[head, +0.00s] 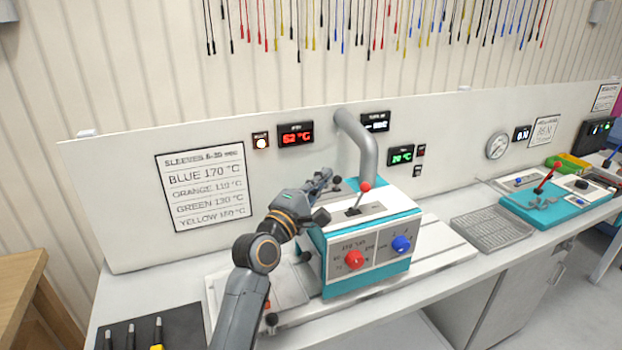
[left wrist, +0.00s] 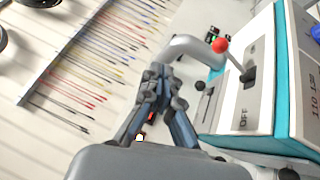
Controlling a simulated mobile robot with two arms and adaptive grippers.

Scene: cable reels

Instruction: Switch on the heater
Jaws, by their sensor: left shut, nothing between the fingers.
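The heater (head: 368,240) is a white and teal box on the bench, with a red knob (head: 354,259) and a blue knob (head: 401,244) on its front. A lever with a red ball (head: 365,187) stands on its top; the ball also shows in the left wrist view (left wrist: 220,45). My right gripper is out of view.
A grey pipe (head: 366,140) rises behind the heater. The back panel carries a red display (head: 295,134), a green display (head: 401,154) and a sleeve chart (head: 203,185). A wire tray (head: 490,229) and a teal device (head: 550,205) stand to the right.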

